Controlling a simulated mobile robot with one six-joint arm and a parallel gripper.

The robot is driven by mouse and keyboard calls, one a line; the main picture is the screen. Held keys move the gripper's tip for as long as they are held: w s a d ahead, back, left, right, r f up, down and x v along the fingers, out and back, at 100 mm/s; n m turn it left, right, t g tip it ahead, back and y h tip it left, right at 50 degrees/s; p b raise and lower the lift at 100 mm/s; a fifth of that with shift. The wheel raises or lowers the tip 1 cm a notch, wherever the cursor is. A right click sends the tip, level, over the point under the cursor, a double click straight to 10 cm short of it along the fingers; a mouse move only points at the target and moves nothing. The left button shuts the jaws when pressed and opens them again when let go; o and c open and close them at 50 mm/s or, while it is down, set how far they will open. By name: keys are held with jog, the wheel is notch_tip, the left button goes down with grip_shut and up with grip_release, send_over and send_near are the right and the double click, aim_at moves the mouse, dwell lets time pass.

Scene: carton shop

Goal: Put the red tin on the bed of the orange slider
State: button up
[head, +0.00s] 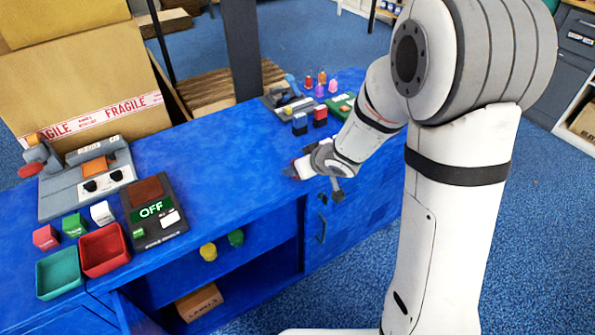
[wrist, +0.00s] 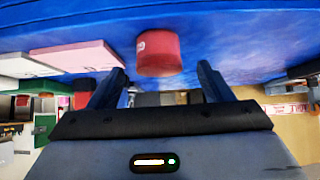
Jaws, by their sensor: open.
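The red tin (wrist: 158,53) shows in the wrist view against the blue bench top, just beyond and between my two fingertips. In the head view only a small red patch (head: 291,168) shows beside my gripper, most likely the tin, largely hidden. My gripper (head: 313,180) is open and low at the bench's front edge; its spread fingers also show in the wrist view (wrist: 160,82). I see no contact with the tin. An orange plate (head: 97,167), likely the orange slider, sits in a grey machine at the left of the bench. Nothing is visible on it.
A dark OFF box (head: 153,211), a red tray (head: 104,250) and a green tray (head: 59,272) stand near the machine. Several small blocks lie there. More devices (head: 290,102) stand at the bench's far end. The middle of the blue bench (head: 215,150) is clear.

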jog(key=b+x, duration=0.1)
jog(key=x, duration=0.2)
jog(key=shift+c, duration=0.2)
jog(key=c, duration=1.1)
jog(key=shift+c, duration=0.2)
jog(key=shift+r, duration=0.15)
